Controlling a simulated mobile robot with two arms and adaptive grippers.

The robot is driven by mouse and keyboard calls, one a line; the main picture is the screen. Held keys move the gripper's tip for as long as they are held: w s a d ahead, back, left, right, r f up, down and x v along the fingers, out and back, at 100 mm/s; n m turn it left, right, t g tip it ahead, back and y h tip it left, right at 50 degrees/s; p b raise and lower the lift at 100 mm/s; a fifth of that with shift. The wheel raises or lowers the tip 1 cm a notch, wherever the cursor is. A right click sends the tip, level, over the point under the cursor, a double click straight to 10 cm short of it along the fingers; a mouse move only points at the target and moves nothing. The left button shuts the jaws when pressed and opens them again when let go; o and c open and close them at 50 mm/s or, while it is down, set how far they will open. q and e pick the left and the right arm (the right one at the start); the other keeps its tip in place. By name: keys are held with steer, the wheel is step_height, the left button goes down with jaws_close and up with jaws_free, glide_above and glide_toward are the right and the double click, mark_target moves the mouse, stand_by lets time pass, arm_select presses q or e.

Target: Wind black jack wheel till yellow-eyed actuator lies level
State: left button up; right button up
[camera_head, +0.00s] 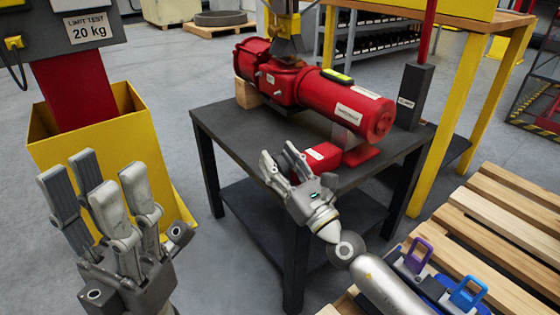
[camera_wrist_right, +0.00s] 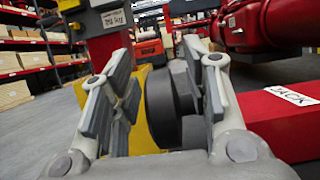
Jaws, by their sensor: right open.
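The red actuator (camera_head: 315,90) lies on a black table (camera_head: 225,125), its right part over the red jack (camera_head: 325,157). It slopes down to the right in the head view; I cannot tell whether it is truly level. A yellow-green strip, perhaps a level (camera_head: 337,76), sits on top. The black jack wheel (camera_wrist_right: 163,108) stands between the spread fingers of my right gripper (camera_wrist_right: 158,85), nearer the right finger; contact is unclear. In the head view my right gripper (camera_head: 285,165) is at the jack's left end, mostly hiding the wheel. My left gripper (camera_head: 100,190) is open and empty, away from the table.
A yellow lifting piece (camera_head: 285,22) hangs at the actuator's top. A wooden block (camera_head: 245,93) is under its left end. A black post with a red bar (camera_head: 413,95) stands at the right. A yellow bin (camera_head: 125,135) is at left, a wooden pallet (camera_head: 490,215) at right.

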steer(key=shift+f, duration=0.15)
steer(key=v, duration=1.2)
